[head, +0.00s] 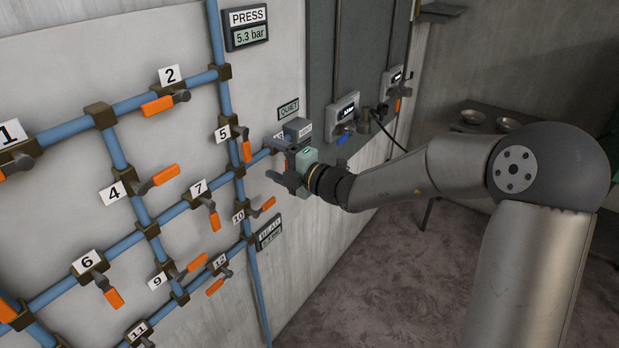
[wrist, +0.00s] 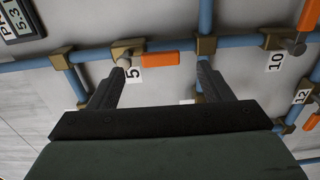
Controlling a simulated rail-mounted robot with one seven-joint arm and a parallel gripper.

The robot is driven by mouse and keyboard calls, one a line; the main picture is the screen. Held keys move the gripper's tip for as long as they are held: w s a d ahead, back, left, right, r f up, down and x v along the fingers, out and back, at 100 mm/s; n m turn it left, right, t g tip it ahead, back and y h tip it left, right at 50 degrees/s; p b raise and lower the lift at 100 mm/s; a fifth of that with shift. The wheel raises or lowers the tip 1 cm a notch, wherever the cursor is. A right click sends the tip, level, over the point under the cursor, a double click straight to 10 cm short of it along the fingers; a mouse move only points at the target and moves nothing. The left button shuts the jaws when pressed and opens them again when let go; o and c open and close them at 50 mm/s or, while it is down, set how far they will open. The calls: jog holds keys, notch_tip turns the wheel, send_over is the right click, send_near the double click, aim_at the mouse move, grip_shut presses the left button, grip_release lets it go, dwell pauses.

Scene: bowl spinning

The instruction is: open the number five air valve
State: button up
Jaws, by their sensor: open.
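Valve number five, marked by a white "5" label (head: 222,134), sits on a vertical blue pipe on the wall panel. Its orange handle (head: 247,152) points downward, roughly along that pipe. In the wrist view the label (wrist: 134,73) and the orange handle (wrist: 160,59) show just beyond the fingertips, the handle lying between the two fingers' lines and parallel to its pipe. My gripper (head: 271,160) is open and empty, to the right of the handle and apart from it. The fingers (wrist: 158,76) also show in the wrist view.
Valve 10 (head: 268,204) is below and valve 7 (head: 214,217) lower left, both with orange handles. A pressure display (head: 250,27) reads 5.3 bar above. A "QUIET" plate (head: 289,109) and a grey box (head: 297,129) are close to my gripper. Open floor lies right.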

jog(key=b+v, duration=0.1)
jog(key=v, duration=1.1)
jog(key=shift+a+f, duration=0.1)
jog(key=s+f+n+g+h+b, duration=0.1)
jog(key=s+f+n+g+h, duration=0.25)
jog(key=s+n, duration=0.55)
jog(key=s+f+n+g+h, duration=0.2)
jog(key=s+f+n+g, duration=0.4)
jog(key=n, duration=0.5)
jog(key=s+d+f+n+h, duration=0.1)
jog(key=s+d+n+h, duration=0.3)
jog(key=n, duration=0.7)
jog(key=s+d+f+n+h, duration=0.2)
jog(key=s+d+n+h, duration=0.3)
jog(key=s+d+n, duration=0.3)
jog(key=d+n, duration=0.3)
jog(key=shift+d+n+t+b, duration=0.35)
jog(key=shift+n+b, duration=0.05)
